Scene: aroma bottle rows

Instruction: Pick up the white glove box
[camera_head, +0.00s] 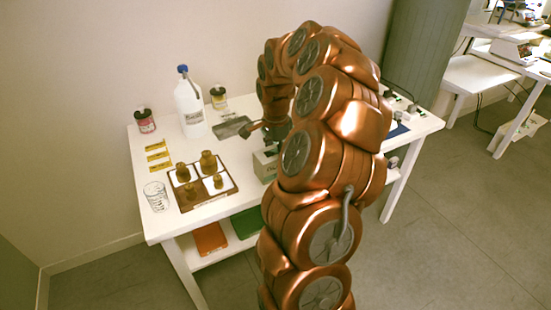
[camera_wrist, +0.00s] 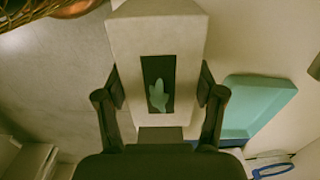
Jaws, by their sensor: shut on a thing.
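The white glove box (camera_head: 264,166) shows in the head view near the front of the white table, right of the brown tray; my arm hides much of it. In the wrist view the box (camera_wrist: 186,30) stands between the fingers of my gripper (camera_wrist: 161,88), with a dark slot and a teal glove (camera_wrist: 158,96) in it. The fingers press on its two sides, shut on it. In the head view my arm covers the fingers. I cannot tell whether the box touches the table.
A teal tray (camera_wrist: 255,103) lies right of the box in the wrist view.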

